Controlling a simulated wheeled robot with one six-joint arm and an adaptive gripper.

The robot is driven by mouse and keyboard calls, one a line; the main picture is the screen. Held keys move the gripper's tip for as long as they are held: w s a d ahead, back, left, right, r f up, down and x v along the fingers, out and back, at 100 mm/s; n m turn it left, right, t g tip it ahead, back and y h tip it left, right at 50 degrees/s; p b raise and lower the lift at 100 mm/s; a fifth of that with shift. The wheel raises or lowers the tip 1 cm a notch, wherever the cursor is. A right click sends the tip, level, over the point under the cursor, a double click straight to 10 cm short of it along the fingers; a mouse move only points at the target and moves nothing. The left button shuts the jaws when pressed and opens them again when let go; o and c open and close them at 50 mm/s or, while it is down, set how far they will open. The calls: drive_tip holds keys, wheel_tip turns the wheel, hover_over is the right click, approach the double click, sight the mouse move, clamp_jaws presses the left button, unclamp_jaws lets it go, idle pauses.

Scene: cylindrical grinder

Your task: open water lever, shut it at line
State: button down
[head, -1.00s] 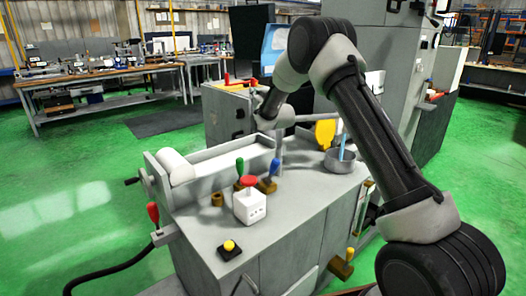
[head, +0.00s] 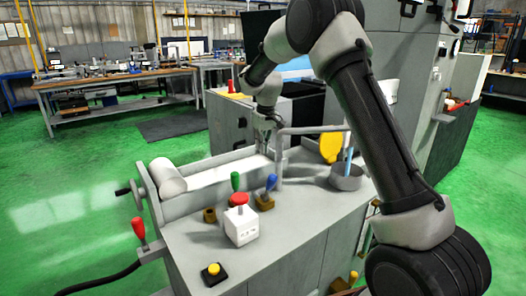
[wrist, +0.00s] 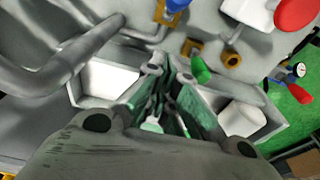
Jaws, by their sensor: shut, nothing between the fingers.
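A blue-handled lever (head: 271,182) stands upright on a brass base on the grey bench top, beside a green-handled lever (head: 235,180). No label shows which is the water lever. The wrist view shows the blue handle (wrist: 176,5) at its top edge and the green handle (wrist: 200,70) just beyond my fingertips. My gripper (head: 268,136) points down over the trough's far right end, behind the levers. In the wrist view my fingers (wrist: 170,112) are shut and empty, apart from both levers. A grey round pot (head: 346,180) stands right; I cannot make out a line on it.
A bent grey pipe (head: 312,130) rises close to the right of my gripper. A white box with a red button (head: 239,203) stands in front of the levers.

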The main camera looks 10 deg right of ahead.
sight(269, 188)
wheel_tip(269, 188, down, 9)
drive_tip(key=s+d, duration=0.1)
drive_tip(key=s, duration=0.1)
drive_tip(key=shift+s+f, duration=0.15)
idle(0.5)
